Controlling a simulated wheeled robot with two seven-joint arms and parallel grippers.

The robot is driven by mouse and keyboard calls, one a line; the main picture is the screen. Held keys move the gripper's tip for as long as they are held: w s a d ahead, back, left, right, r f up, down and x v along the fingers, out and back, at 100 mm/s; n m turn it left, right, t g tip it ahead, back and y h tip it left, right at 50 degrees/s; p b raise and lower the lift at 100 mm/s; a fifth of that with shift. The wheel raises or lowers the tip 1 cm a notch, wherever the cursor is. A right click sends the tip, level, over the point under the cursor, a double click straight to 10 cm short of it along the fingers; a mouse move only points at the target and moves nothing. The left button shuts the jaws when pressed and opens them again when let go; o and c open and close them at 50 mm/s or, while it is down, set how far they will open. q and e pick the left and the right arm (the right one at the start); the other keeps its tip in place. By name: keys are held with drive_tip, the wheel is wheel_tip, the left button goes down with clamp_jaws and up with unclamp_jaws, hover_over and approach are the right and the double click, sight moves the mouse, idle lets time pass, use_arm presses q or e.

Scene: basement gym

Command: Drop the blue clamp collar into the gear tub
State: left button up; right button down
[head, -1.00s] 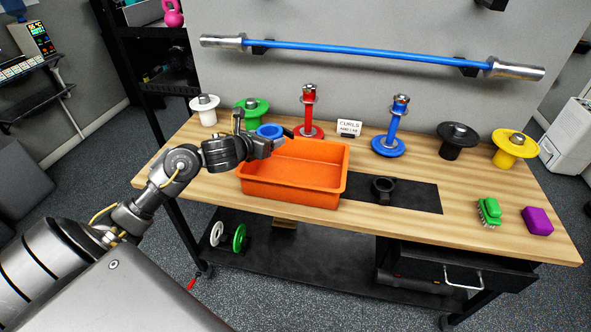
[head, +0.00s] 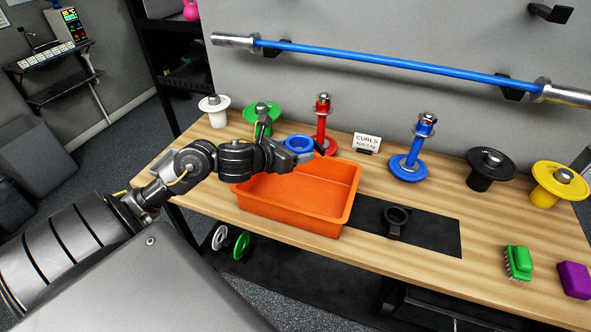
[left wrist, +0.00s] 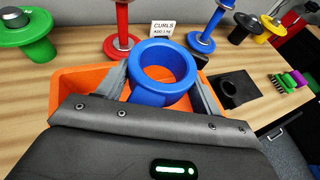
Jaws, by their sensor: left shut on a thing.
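The blue clamp collar (head: 299,143) is a thick blue ring. My left gripper (head: 304,156) is shut on it and holds it above the far part of the orange gear tub (head: 290,224). In the left wrist view the collar (left wrist: 163,68) sits between the two fingers, with the orange tub (left wrist: 64,94) below and behind it. The visible part of the tub's inside looks empty; my arm hides its left part. My right gripper is not in view.
A black collar (head: 397,219) lies on a dark mat (head: 438,236) right of the tub. Red (head: 322,125) and blue (head: 410,160) posts and a CURLS card (head: 366,142) stand behind. A green brush (head: 518,262) and purple block (head: 574,280) lie at the right.

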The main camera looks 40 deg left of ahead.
use_arm(q)
wheel_tip(320, 180, down, 5)
drive_tip(key=b, duration=0.3)
drive_tip(key=shift+w+d+f, duration=0.1)
drive_tip(key=shift+f, duration=0.1)
drive_tip(key=o, duration=1.2)
drive_tip(key=shift+c, duration=0.2)
drive_tip(key=p+v, duration=0.4)
drive_tip(key=v, duration=0.7)
